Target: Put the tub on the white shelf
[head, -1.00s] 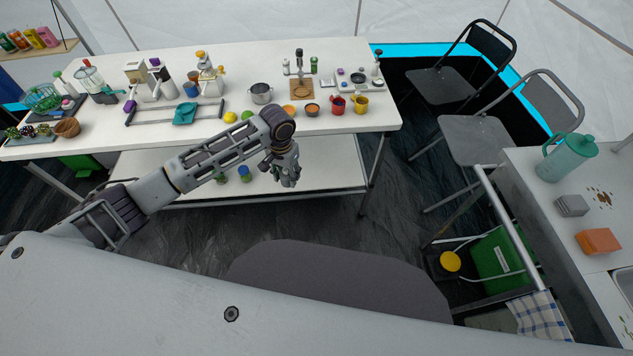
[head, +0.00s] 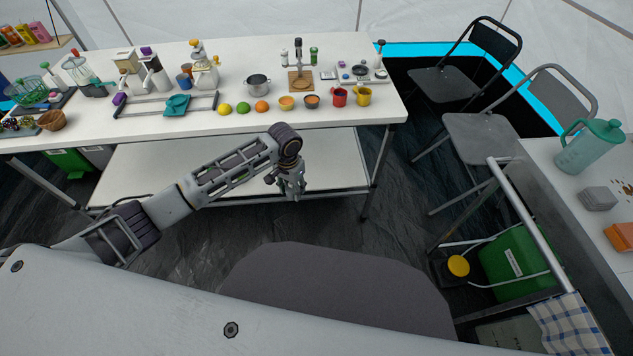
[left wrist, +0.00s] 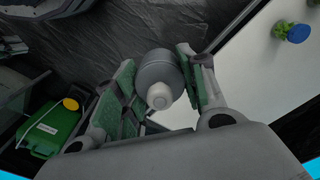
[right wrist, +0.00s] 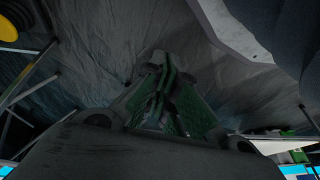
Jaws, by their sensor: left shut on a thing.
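My left gripper (head: 291,186) hangs over the front edge area of the white shelf (head: 335,160), the low board under the table. In the left wrist view the left gripper (left wrist: 163,85) is shut on a grey rounded tub (left wrist: 158,72) with a paler round end. In the head view the tub is too hidden by the fingers to make out. The white shelf also shows in the left wrist view (left wrist: 248,75), beside the gripper and apart from the tub. My right gripper (right wrist: 172,75) shows only in its own wrist view, dark, with nothing visible between its fingers.
The tabletop above (head: 320,125) holds bowls, cups, fruit and a pot (head: 258,86). Table legs (head: 378,170) bound the shelf. Chairs (head: 480,135) and a side counter stand at right.

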